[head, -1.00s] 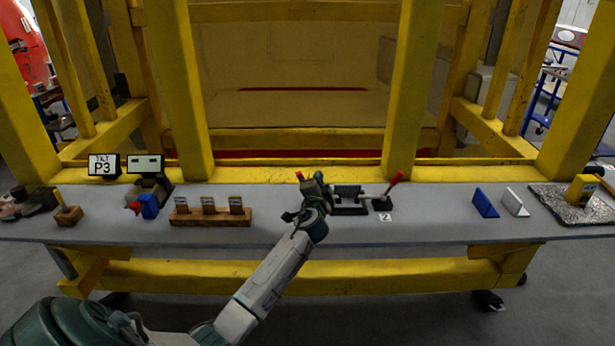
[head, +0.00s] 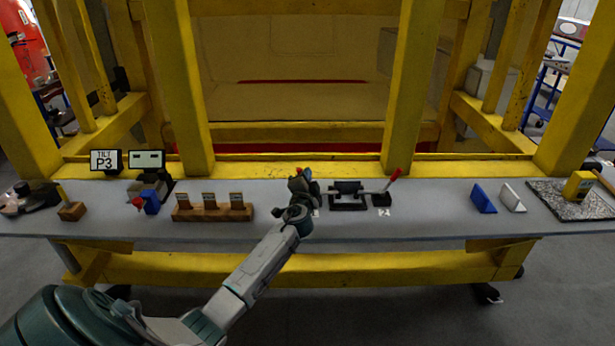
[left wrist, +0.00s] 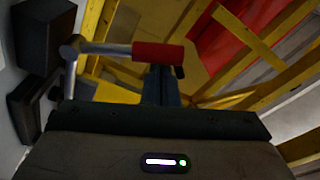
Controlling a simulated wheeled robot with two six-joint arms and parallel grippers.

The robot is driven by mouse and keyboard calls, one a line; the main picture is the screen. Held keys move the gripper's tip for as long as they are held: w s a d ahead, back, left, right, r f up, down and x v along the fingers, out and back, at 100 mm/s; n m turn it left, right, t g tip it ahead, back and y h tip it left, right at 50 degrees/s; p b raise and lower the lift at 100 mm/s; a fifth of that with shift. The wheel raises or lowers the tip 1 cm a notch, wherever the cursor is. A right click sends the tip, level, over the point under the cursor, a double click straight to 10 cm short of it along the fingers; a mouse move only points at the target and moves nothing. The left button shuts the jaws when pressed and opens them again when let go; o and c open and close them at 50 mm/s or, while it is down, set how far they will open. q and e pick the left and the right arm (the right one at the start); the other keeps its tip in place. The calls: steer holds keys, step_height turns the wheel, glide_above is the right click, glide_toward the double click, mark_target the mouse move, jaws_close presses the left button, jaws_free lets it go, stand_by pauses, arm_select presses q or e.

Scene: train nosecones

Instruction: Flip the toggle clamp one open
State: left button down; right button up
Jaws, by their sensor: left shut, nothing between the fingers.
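Toggle clamp one is mostly hidden behind my left gripper (head: 303,178) in the head view; a red tip shows there. In the left wrist view its red handle (left wrist: 158,55) lies crosswise on a bent metal lever (left wrist: 75,65), beside dark blocks (left wrist: 35,100). My left gripper's fingers (left wrist: 161,84) are shut and empty, their ends hidden behind the red handle. I cannot tell whether they touch it. Toggle clamp two, with a red-tipped lever (head: 394,176) tilted up to the right, stands beside the "2" label (head: 384,212). My right gripper is not in view.
A dark block (head: 347,195) stands between the clamp positions. A wooden holder (head: 212,212) is to the left on the grey table (head: 440,215). Blue (head: 483,199) and white (head: 512,198) wedges stand at right. Yellow posts (head: 410,90) rise behind the table.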

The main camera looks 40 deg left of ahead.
arm_select(q)
steer(key=shift+s+a+f+n+b, duration=0.2)
steer(key=shift+n+b, duration=0.2)
steer(key=shift+b, duration=0.35)
steer(key=a+n+b, duration=0.1)
steer(key=b, duration=0.2)
steer(key=s+f+n+b, duration=0.1)
steer(key=b, duration=0.2)
steer(key=s+a+n+b, duration=0.1)
steer(key=n+b, duration=0.1)
steer(key=b, duration=0.1)
steer(key=shift+a+f+y+b, duration=0.35)
steer(key=shift+y, duration=0.05)
steer(key=shift+r, duration=0.1)
